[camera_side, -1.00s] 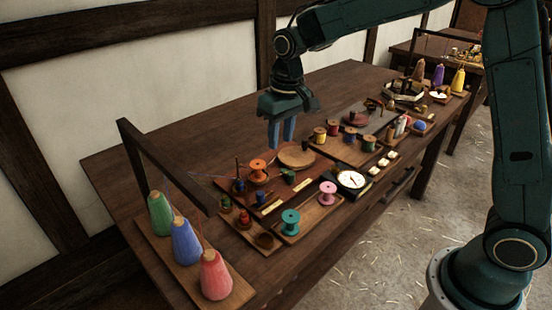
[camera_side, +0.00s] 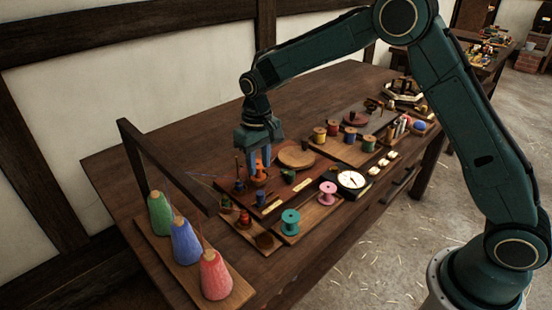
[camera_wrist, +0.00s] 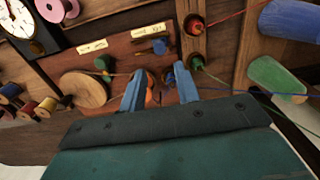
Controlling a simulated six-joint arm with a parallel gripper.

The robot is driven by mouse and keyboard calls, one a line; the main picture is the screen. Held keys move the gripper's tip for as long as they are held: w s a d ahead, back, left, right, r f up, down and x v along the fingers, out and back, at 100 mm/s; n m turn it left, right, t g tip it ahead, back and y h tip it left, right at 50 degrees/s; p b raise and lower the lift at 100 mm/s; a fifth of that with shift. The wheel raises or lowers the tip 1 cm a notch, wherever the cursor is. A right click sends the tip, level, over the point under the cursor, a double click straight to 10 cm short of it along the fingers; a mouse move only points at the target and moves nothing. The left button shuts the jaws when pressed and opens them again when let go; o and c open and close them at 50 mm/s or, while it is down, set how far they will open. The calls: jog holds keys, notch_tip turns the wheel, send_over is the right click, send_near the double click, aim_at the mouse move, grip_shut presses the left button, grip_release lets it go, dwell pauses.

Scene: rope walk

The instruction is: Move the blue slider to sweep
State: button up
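My gripper (camera_side: 259,168) is low over the red-brown board (camera_side: 225,176), with its blue fingers apart around or just above an orange spool. In the wrist view, my gripper (camera_wrist: 160,72) shows a gap between its fingers. The orange spool (camera_wrist: 153,97) is partly hidden by the left finger. A blue piece (camera_side: 261,197), which looks like a slider, stands near a yellow label (camera_side: 272,208); it also shows in the wrist view (camera_wrist: 160,46). A second small blue piece (camera_wrist: 168,78) shows between the fingers. Which one is the slider is unclear, and the label text is too small to read.
A green piece (camera_side: 288,177) and a round wooden disc (camera_side: 296,157) are close by. A dark frame (camera_side: 165,165) with strings and coloured cones (camera_side: 186,243) stands at left. Teal (camera_side: 290,222) and pink (camera_side: 327,193) spools and a dial (camera_side: 351,180) are in front. The table's back is clear.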

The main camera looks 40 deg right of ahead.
aim_at(261, 192)
jog(key=shift+f, duration=5.2)
jog(key=shift+d, duration=0.2)
jog(key=shift+d, duration=1.95)
jog(key=shift+a, duration=0.25)
jog(key=shift+r, duration=0.1)
notch_tip(261, 192, up, 7)
